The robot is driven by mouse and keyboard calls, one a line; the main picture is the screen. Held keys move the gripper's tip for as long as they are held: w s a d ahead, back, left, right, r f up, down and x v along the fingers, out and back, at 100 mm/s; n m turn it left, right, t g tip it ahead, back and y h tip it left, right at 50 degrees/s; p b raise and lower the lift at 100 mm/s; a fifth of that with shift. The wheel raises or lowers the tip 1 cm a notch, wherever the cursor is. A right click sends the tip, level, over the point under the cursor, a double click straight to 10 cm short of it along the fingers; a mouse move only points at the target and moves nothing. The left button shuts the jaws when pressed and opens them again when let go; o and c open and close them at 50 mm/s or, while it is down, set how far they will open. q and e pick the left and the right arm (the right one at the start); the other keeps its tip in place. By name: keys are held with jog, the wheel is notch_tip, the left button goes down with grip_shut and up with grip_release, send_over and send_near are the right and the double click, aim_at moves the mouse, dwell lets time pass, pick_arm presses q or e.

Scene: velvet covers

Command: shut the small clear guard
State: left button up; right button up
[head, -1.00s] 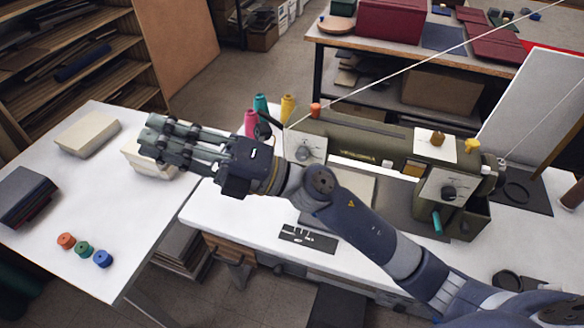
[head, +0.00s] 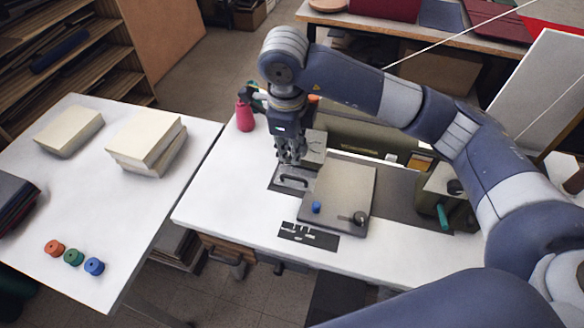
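My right gripper (head: 290,156) points down at the left end of the olive sewing machine (head: 372,138). Its fingers are just behind a small dark, see-through-looking plate (head: 277,185) with a black bar handle (head: 294,180). This may be the clear guard; I cannot tell for sure, nor whether it is open or shut. The fingertips overlap the plate's far edge in the picture, and contact is unclear. The finger gap is too small to read. My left gripper is not in view.
A grey board (head: 340,190) with a blue spool (head: 316,207) and a black knob (head: 359,218) lies beside the plate. Cream blocks (head: 146,138) and small spools (head: 74,257) are on the left table (head: 150,215). The white table's front left is clear.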

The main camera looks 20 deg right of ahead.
aim_at(293, 179)
jog(key=f+p, duration=0.1)
jog(key=f, duration=0.6)
jog(key=w+f+p, duration=0.1)
jog(key=f, duration=0.2)
jog(key=shift+d+f+p, duration=0.2)
jog(key=shift+d+p, duration=0.1)
jog(key=shift+d, duration=0.1)
grip_shut()
